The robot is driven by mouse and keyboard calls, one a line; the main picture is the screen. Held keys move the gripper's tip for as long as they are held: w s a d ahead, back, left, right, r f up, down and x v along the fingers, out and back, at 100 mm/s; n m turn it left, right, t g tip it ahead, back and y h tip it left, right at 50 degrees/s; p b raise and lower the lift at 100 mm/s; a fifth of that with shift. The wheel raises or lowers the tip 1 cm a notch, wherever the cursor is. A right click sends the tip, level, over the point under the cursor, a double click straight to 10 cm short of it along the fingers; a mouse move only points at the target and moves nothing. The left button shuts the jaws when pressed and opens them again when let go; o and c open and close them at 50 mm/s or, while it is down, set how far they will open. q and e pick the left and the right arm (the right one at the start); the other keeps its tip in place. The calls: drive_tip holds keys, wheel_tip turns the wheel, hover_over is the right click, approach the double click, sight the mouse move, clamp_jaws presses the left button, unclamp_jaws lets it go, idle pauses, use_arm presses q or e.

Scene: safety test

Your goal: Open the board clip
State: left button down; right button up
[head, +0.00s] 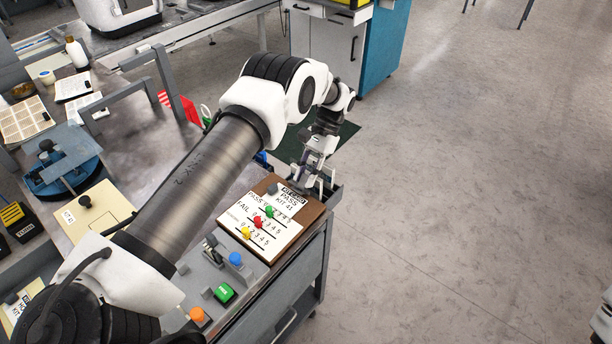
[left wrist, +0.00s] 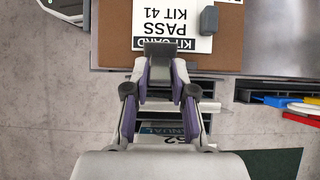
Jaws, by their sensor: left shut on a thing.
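The brown board (head: 259,258) lies on the near end of the workbench, with a white PASS/FAIL sheet (head: 254,226) and a kit card (head: 289,197) reading "PASS KIT 41". The card (left wrist: 169,22) and the board (left wrist: 112,40) also show in the left wrist view. A dark grey clip (left wrist: 160,49) sits at the board's edge over the card. My left gripper (left wrist: 160,76) is shut on this clip, its fingers close together below the clip's top. In the head view my left gripper (head: 316,190) is at the board's far edge, and the clip is largely hidden. My right gripper is not in view.
Colored pegs stand on the sheet. Blue (head: 235,259), green (head: 224,293) and orange (head: 197,315) buttons lie near the board. A tray with colored items (left wrist: 296,105) is beside the board. Open floor lies right of the bench.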

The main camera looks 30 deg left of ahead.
use_arm(q)
drive_tip(key=shift+s+f, duration=0.1)
drive_tip(key=shift+f, duration=0.05)
drive_tip(key=c, duration=1)
unclamp_jaws()
drive_tip(key=shift+o, duration=0.2)
drive_tip(key=v, duration=0.7)
drive_tip(key=shift+w, duration=0.25)
drive_tip(key=shift+r, duration=0.25)
